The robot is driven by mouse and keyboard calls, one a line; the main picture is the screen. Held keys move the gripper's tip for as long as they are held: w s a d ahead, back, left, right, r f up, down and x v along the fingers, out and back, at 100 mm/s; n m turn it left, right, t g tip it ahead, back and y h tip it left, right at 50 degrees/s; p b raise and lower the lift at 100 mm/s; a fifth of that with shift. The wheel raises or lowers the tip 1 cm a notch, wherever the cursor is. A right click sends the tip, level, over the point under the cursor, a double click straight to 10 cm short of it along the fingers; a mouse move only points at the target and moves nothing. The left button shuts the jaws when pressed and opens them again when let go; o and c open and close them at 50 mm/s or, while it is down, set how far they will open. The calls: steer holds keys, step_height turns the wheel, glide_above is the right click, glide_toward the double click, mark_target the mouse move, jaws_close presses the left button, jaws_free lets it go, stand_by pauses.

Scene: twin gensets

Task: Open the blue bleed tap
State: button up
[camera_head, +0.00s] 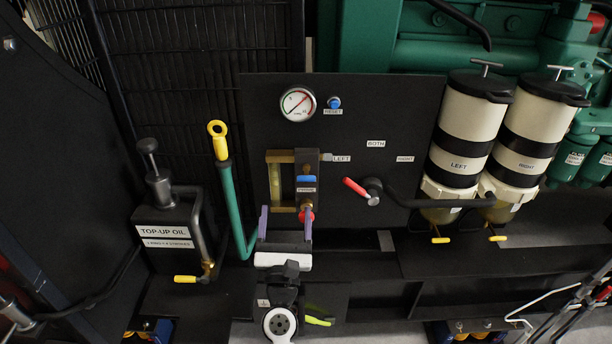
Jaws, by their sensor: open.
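A small blue handle (306,179), which looks like the blue bleed tap, lies horizontally on a dark block beside a brass-framed sight glass (280,184). A small white label sits just below it, too small to read. My gripper (286,222) is in front of the panel, below the tap, with its two purple fingers apart and nothing seen between them. The right finger overlaps a red knob (308,215) under the tap in the picture; I cannot tell if they touch. The blue handle itself is unobstructed.
A red-handled lever (356,187) and pipe lie right of the tap. A gauge (298,104) and a blue RESET button (334,102) are above. A green pipe with a yellow ring handle (218,140) rises at left. Two filter canisters (466,125) stand at right.

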mark_target(307, 175)
steer(key=d+f+m+g+h, duration=0.1)
steer(key=d+f+m, duration=0.2)
steer(key=f, duration=0.1)
steer(key=p+x, duration=0.5)
steer(key=x, duration=0.7)
steer(key=shift+w+d+r, duration=0.15)
steer(key=shift+d+r, duration=0.05)
steer(key=shift+r, duration=0.1)
steer(key=shift+w+d+r, duration=0.1)
steer(key=shift+w+r, duration=0.05)
steer(key=shift+w, duration=0.5)
steer(key=shift+c, duration=0.3)
steer(key=c, duration=0.9)
